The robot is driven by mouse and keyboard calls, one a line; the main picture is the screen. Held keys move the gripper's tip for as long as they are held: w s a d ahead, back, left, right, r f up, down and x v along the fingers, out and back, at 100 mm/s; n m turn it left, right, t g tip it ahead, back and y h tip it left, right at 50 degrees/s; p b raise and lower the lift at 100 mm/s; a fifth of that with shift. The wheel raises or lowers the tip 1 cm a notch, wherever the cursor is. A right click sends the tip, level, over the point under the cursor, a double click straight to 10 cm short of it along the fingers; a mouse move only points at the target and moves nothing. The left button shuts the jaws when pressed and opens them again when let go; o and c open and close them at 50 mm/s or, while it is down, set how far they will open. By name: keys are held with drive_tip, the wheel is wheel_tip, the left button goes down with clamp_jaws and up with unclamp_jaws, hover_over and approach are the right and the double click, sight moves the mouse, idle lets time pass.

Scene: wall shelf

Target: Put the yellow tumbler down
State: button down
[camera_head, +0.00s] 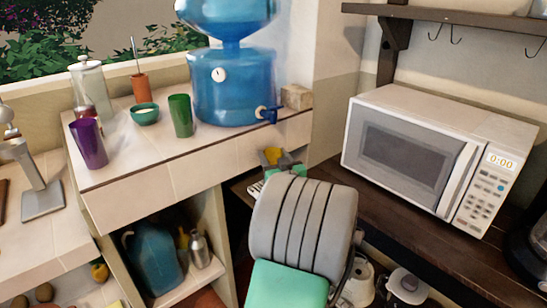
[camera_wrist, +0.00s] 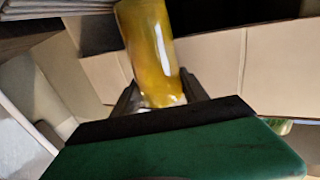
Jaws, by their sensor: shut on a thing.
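The yellow tumbler (camera_wrist: 150,48) stands out from my gripper (camera_wrist: 159,84) in the wrist view, its near end between the two dark fingers. My gripper is shut on it. In the head view only a small part of the yellow tumbler (camera_head: 272,156) shows beyond my grey arm, in front of the tiled counter's right end. My arm hides most of the gripper there. I cannot tell whether the tumbler touches a surface. A purple tumbler (camera_head: 88,144) and a green tumbler (camera_head: 181,116) stand on the tiled counter.
A blue water dispenser (camera_head: 233,85) with a tap, a small green bowl (camera_head: 145,114) and a beige block (camera_head: 296,97) stand on the tiled counter (camera_head: 150,165). A white microwave (camera_head: 430,150) stands on the dark wooden counter (camera_head: 400,235) to the right. A shelf with hooks hangs above.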

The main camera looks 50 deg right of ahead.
drive_tip(key=shift+f, duration=0.2)
drive_tip(key=c, duration=0.6)
unclamp_jaws()
drive_tip(key=shift+r, duration=0.15)
